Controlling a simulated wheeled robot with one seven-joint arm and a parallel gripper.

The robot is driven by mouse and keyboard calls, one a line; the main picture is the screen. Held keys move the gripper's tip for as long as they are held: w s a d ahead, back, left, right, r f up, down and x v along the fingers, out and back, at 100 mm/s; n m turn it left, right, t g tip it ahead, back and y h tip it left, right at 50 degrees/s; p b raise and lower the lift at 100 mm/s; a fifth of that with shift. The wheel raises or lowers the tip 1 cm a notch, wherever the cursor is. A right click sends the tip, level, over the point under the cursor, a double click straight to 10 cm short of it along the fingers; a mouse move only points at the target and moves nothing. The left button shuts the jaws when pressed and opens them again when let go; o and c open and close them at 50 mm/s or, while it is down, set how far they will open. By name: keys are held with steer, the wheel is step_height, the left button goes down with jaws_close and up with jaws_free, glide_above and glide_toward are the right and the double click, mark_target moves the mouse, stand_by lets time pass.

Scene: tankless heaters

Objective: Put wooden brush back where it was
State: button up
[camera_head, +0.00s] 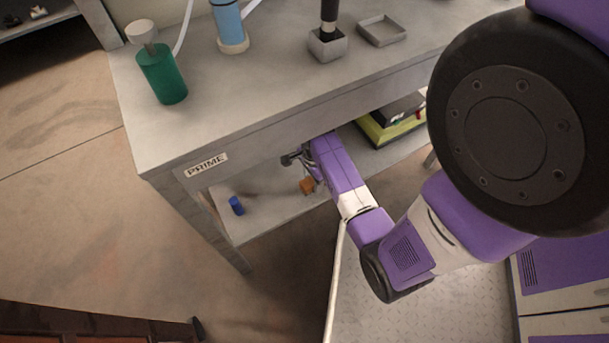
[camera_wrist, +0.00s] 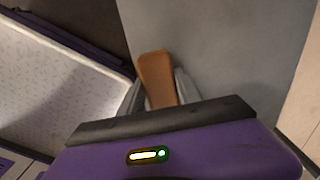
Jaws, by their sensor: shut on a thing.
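The wooden brush (camera_wrist: 156,78) shows in the wrist view as an orange-brown wooden piece between my gripper's fingers (camera_wrist: 160,92). My gripper is shut on it. In the head view a small orange-brown part of the brush (camera_head: 308,186) shows beside my gripper (camera_head: 303,172), at the lower shelf (camera_head: 270,208) under the workbench. The rest of the brush is hidden by my gripper. I cannot tell whether the brush touches the shelf.
A blue cylinder (camera_head: 236,205) is on the lower shelf to the left. A yellow-green case (camera_head: 390,128) is on the shelf to the right. The workbench top (camera_head: 240,105) overhangs my gripper and carries a green cylinder (camera_head: 162,74) and a grey tray (camera_head: 381,31).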

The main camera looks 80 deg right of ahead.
steer(key=w+d+b, duration=0.1)
steer(key=w+d, duration=0.2)
steer(key=shift+d, duration=0.25)
steer(key=shift+w+d+f+b, duration=0.15)
steer(key=shift+f+b, duration=0.15)
steer(key=shift+f, duration=0.5)
steer(key=shift+w+d+f+b, duration=0.1)
steer(key=shift+f+b, duration=0.2)
steer(key=shift+f, duration=0.45)
steer(key=o, duration=1.2)
steer(key=shift+f, duration=0.1)
